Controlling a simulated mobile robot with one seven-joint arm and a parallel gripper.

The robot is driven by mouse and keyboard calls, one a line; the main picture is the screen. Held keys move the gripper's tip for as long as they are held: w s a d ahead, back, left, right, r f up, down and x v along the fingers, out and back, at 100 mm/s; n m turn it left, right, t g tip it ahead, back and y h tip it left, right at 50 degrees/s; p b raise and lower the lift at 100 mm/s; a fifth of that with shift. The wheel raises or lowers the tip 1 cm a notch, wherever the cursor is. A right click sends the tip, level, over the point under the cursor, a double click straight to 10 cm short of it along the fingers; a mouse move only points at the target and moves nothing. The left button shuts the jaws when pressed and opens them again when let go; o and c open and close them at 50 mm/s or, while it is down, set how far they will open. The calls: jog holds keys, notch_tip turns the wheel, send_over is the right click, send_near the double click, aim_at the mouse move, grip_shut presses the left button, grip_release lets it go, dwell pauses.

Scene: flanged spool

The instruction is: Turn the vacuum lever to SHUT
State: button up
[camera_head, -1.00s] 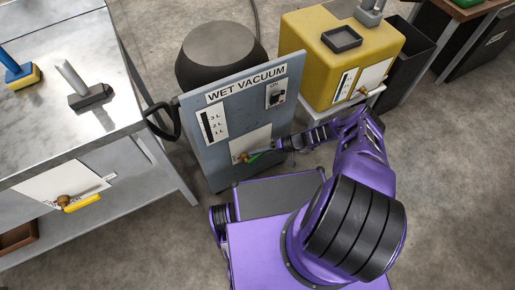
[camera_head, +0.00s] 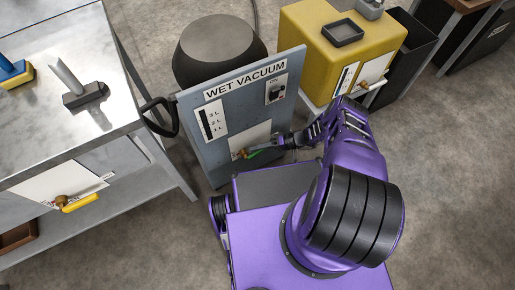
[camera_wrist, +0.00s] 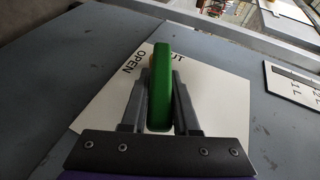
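The green vacuum lever (camera_wrist: 160,92) shows in the wrist view between my gripper's two fingers (camera_wrist: 160,95). It fills the space between them, and they look shut on it. The white plate (camera_wrist: 105,118) behind carries the word OPEN, left of the lever, and the letters UT right of it; the lever hides the rest of that word. In the head view the lever (camera_head: 256,155) is low on the grey WET VACUUM panel (camera_head: 222,168), with its brass-coloured pivot (camera_head: 240,154) at the left end. My gripper (camera_head: 262,149) reaches it from the right.
A metal bench (camera_head: 60,125) with a yellow-handled valve (camera_head: 80,203) stands left. A yellow tank (camera_head: 325,65) with its own valve is at the upper right. A level strip (camera_head: 212,121) and a switch (camera_head: 277,89) are on the panel. Bare floor lies right.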

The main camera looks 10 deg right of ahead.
jog(key=o, duration=0.4)
jog(key=v, duration=1.7)
jog(key=shift+s+d+r, duration=0.1)
jog(key=shift+d+r, duration=0.05)
